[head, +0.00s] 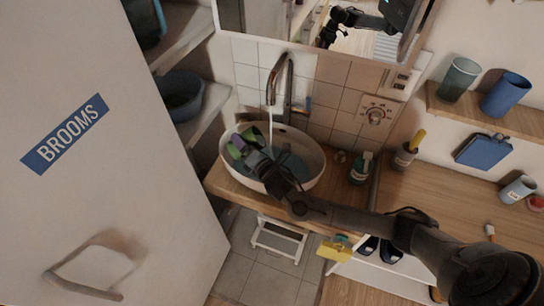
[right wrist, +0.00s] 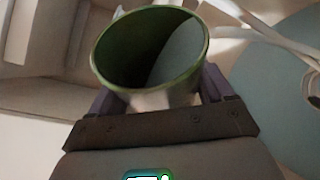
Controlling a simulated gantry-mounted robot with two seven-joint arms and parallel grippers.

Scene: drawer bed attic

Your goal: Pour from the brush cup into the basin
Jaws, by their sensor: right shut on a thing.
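The brush cup (right wrist: 152,55) is green-rimmed, and its open mouth fills the upper middle of the right wrist view. A grey-blue patch shows inside it; I cannot tell whether this is liquid. My right gripper (right wrist: 155,100) is shut on the cup, with a purple finger on each side. In the head view my right gripper (head: 241,144) is over the left part of the white oval basin (head: 316,177). Green parts of the cup (head: 235,152) show there beside the purple finger, and the cup looks tilted. Bluish water lies in the basin. My left gripper is not in view.
A tap (head: 289,80) runs a thin stream into the basin, close to the cup. A dark green bottle (head: 361,168) and a holder with a yellow-handled brush (head: 404,156) stand right of the basin. A white door (head: 110,170) is at the left.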

